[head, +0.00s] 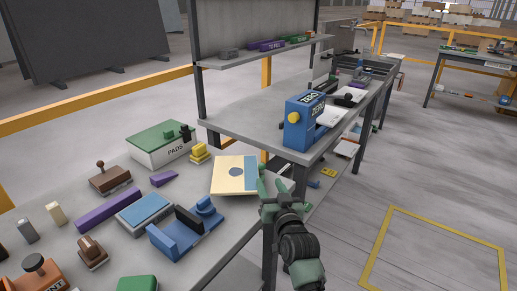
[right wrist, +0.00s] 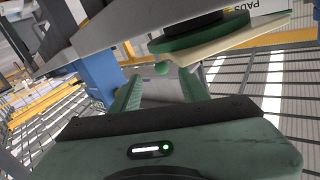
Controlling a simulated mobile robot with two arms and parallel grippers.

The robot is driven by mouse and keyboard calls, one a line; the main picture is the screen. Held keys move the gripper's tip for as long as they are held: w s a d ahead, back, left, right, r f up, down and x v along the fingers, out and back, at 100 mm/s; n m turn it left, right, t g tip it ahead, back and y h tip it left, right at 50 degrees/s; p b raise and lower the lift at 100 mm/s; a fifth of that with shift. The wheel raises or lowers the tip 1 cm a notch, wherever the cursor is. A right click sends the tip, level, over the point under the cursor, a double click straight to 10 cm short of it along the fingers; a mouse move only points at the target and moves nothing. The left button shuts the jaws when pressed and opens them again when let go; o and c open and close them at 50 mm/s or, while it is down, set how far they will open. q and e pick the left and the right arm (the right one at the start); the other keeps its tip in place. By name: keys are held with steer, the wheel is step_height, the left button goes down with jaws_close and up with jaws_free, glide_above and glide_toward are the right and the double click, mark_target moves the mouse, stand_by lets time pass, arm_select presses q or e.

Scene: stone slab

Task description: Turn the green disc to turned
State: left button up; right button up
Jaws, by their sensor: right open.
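In the right wrist view a green disc (right wrist: 196,34) shows edge-on against a cream board (right wrist: 240,40) at the slab's edge. A small green ball (right wrist: 162,68) shows just below the disc, beyond my fingertips. My left gripper is out of view.
On the slab (head: 228,234) stand a green-lidded PADS box (head: 162,152), yellow blocks (head: 199,151), a blue holder (head: 175,240), a blue pad (head: 145,211) and wooden stamps (head: 110,178). A blue ZERO machine (head: 297,132) stands on the bench behind.

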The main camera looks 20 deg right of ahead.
mark_target(263, 168)
steer(key=shift+w+r, duration=0.3)
steer(key=shift+r, duration=0.15)
steer(key=shift+w+d+f, duration=0.1)
steer(key=shift+w, duration=3.05)
jaws_close()
